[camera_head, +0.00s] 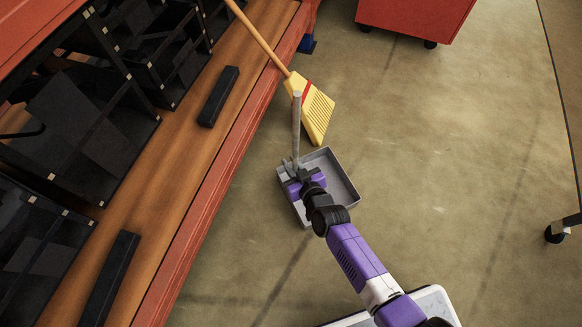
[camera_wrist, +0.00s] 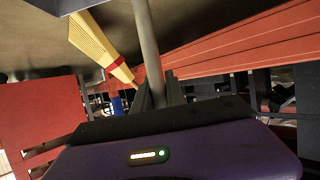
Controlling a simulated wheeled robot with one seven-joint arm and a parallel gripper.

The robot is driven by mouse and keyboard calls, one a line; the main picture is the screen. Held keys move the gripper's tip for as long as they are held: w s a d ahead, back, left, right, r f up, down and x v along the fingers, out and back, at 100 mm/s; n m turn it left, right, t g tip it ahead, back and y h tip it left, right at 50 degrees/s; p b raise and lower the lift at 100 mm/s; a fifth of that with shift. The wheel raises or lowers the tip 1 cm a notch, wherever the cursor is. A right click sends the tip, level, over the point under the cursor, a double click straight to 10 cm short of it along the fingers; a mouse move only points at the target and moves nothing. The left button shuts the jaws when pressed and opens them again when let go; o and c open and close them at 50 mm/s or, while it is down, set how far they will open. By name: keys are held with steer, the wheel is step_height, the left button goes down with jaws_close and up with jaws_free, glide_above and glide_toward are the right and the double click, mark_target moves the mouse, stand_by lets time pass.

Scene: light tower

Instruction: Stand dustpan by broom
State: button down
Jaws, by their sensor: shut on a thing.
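The grey dustpan (camera_head: 343,180) has a shallow tray and a long grey handle (camera_head: 296,125). It is upright on or just above the floor; I cannot tell if it touches. My gripper (camera_head: 297,172) is shut on the handle, low near the tray, and covers part of the pan. In the wrist view the handle (camera_wrist: 147,40) runs between my fingers (camera_wrist: 160,92). The yellow broom (camera_head: 314,110), with a red band and wooden stick, leans against the workbench edge, its bristles just beyond the dustpan. It also shows in the wrist view (camera_wrist: 95,42), left of the handle.
A red-edged wooden workbench (camera_head: 188,215) with black racks runs along the left. Dark bars (camera_head: 218,97) lie on it. A red wheeled cabinet (camera_head: 415,15) stands at the top. A caster (camera_head: 556,233) is at the right. The floor to the right of the dustpan is clear.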

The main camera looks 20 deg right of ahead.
steer(key=shift+w+f, duration=0.1)
steer(key=shift+f, duration=0.2)
steer(key=c, duration=1.8)
jaws_free()
steer(key=shift+f, duration=0.2)
steer(key=o, duration=0.4)
steer(key=shift+o, duration=0.2)
steer(key=p+v, duration=0.6)
steer(key=v, duration=0.6)
